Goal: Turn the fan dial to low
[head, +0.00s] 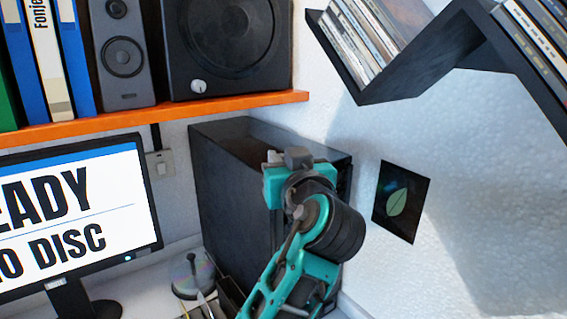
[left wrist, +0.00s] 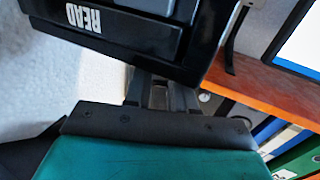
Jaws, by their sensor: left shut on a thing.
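My left gripper (head: 297,158) is at the upper right end of a black computer tower (head: 235,190). In the left wrist view its dark fingers (left wrist: 158,95) are close together against a black casing (left wrist: 120,30) with an upside-down label "READ". A small grey part (left wrist: 158,98) shows between the fingers. I cannot tell for sure whether this part is the fan dial, as the fingers and my arm hide most of that spot. No dial marking or setting is readable. My right gripper is not in view.
An orange shelf (head: 150,118) holds binders (head: 47,60), a speaker (head: 122,55) and a black box (head: 230,45) with a pale knob. Slanted disc shelves (head: 400,88) hang upper right.

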